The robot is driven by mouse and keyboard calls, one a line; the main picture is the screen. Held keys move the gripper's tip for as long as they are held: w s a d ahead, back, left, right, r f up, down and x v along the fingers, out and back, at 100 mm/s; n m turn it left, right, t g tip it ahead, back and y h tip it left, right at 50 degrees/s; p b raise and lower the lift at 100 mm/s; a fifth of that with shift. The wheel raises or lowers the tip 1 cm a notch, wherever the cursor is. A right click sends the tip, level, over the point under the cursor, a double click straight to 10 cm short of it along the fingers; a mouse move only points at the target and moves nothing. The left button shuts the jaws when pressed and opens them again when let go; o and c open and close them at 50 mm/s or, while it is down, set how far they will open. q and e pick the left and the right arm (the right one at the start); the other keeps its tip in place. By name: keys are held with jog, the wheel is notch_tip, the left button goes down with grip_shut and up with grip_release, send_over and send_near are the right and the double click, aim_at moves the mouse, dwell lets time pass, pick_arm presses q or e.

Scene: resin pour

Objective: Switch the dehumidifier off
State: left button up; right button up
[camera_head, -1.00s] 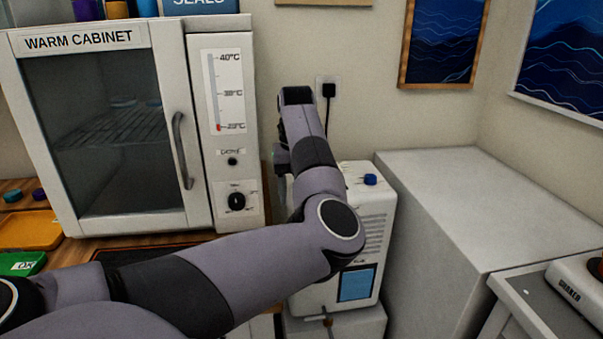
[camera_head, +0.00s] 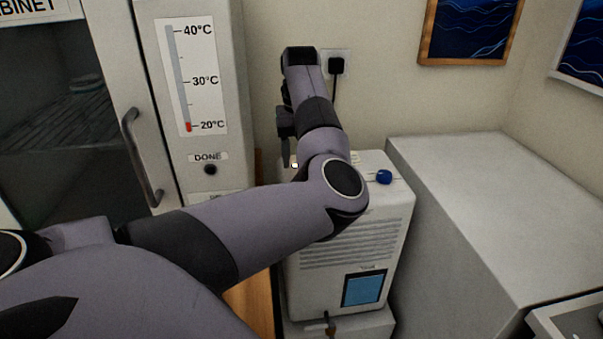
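The dehumidifier (camera_head: 391,227) is a white box with a slatted front and a blue window (camera_head: 364,288). A blue knob (camera_head: 384,177) sits on its top, near the right side. My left arm crosses in front of it and hides the left part of its top. My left gripper (camera_head: 291,160) points down over the back left of the dehumidifier. Its fingers are small and partly hidden, so I cannot tell whether they are open or touching anything. My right gripper is not in view.
The warm cabinet (camera_head: 225,85) stands to the left, its thermometer near 20°C. A plug (camera_head: 336,66) sits in the wall socket behind the dehumidifier. A large pale block (camera_head: 480,190) stands close on the right. A grey-topped surface (camera_head: 575,325) is at the lower right.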

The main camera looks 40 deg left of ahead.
pick_arm(q)
jog(key=shift+f+p, duration=0.5)
jog(key=shift+f, duration=3.05)
grip_shut()
jog(key=shift+w+a, duration=0.1)
jog(key=shift+w+a+g+h+b, duration=0.15)
jog(key=shift+g+h+b, duration=0.2)
jog(key=shift+g+h, duration=0.3)
jog(key=shift+r+g+h+b, duration=0.15)
jog(key=shift+g+h+b, duration=0.15)
jog(key=shift+h, duration=0.15)
jog(key=shift+r, duration=0.1)
